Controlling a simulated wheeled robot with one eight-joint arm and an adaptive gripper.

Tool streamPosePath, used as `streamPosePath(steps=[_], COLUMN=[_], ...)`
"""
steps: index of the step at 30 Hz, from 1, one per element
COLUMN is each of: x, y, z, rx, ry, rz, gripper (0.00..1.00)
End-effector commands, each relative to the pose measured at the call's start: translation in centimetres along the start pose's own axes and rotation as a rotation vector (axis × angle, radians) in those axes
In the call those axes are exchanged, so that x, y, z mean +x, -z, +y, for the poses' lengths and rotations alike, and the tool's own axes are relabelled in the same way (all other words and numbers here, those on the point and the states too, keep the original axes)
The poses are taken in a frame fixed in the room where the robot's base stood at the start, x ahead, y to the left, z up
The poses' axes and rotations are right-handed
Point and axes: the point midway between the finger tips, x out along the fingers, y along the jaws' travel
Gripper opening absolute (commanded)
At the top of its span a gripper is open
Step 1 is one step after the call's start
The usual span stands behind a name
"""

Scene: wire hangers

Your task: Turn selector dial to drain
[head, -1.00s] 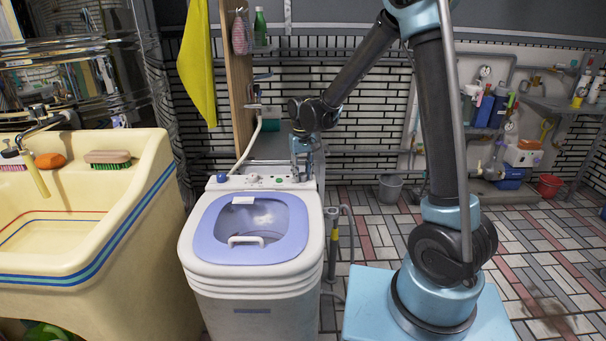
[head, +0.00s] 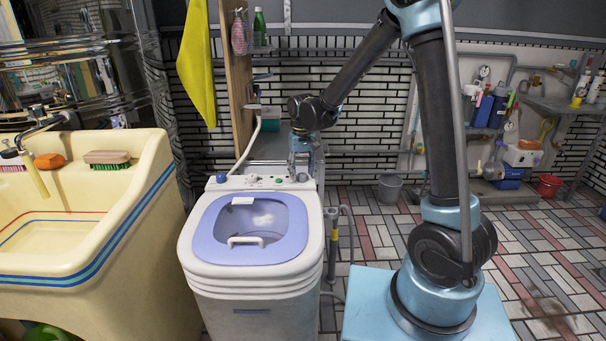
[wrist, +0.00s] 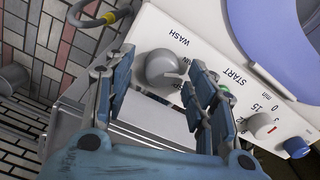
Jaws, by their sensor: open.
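The selector dial (wrist: 163,68) is a round grey knob on the white control panel (wrist: 215,42) of the washing machine. In the wrist view it sits beside the printed word WASH; another label ending in IN is partly covered by a finger. My gripper (wrist: 160,66) is open, its blue fingers on either side of the dial. Whether they touch it I cannot tell. In the head view my gripper (head: 301,166) points down at the right end of the panel of the washing machine (head: 255,318) and mostly hides the dial. The dial's pointer mark is not clear.
A green button, a red-marked knob (wrist: 261,126) and a blue knob (wrist: 295,147) are further along the panel. The blue-rimmed tub opening (head: 262,226) lies in front. A grey hose (head: 333,240) runs at the machine's right. A cream sink (head: 95,245) stands left.

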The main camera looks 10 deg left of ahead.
Motion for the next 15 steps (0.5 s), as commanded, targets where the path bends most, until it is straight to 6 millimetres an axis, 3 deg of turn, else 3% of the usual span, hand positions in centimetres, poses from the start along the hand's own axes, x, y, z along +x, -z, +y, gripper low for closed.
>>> streamPosePath(steps=[15], x=[-8.5], y=[0.0], z=[0.1], rx=[0.000], ry=[0.000], rz=[0.000], gripper=[0.51])
